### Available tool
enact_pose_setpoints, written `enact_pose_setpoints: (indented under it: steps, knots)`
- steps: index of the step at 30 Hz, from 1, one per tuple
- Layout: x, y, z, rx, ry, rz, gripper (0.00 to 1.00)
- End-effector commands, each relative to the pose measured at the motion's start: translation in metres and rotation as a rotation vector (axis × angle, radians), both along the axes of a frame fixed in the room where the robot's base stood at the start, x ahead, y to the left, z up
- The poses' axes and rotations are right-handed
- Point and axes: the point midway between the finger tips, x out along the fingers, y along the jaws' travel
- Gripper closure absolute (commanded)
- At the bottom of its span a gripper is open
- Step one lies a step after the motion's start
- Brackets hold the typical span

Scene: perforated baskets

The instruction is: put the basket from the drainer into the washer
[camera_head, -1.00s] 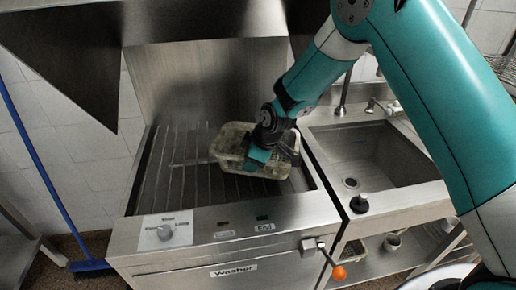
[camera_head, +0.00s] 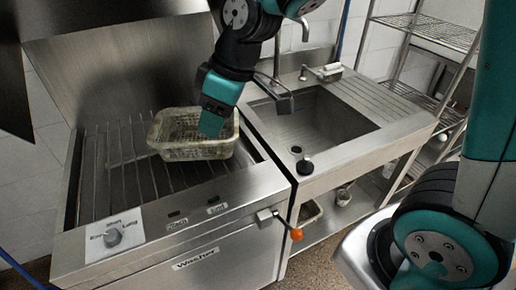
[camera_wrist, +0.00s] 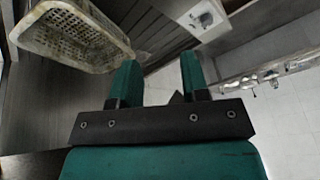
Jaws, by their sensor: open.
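A pale, dirty-looking perforated basket (camera_head: 190,150) sits upright on the bars of the washer (camera_head: 170,215), on their right side. The washer is a steel unit with a raised hood and a "Washer" label on its front. My gripper (camera_head: 211,122) is over the basket's front right part in the head view and hides some of its inside. In the wrist view the basket (camera_wrist: 75,32) lies at the upper left, apart from the fingers. My gripper (camera_wrist: 158,72) is open there, with nothing between its two fingers.
A sink (camera_head: 315,118) with a tap and a ribbed drainer (camera_head: 372,88) adjoins the washer on the right. The drainer is bare. An orange-tipped lever (camera_head: 296,234) sticks out at the washer's front. A wire shelf (camera_head: 425,30) stands behind.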

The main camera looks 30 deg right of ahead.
Motion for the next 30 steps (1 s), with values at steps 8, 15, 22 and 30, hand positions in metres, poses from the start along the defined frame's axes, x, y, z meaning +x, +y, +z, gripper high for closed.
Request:
enact_pose_setpoints:
  steps: [8,15,22,30]
  knots:
    - [-0.139,-0.01,0.028,0.034,0.213,-0.199,0.58]
    - [-0.163,-0.012,0.028,0.031,0.258,-0.241,0.58]
    - [-0.162,-0.012,0.028,0.031,0.256,-0.241,0.58]
    - [-0.162,-0.012,0.028,0.032,0.255,-0.24,0.58]
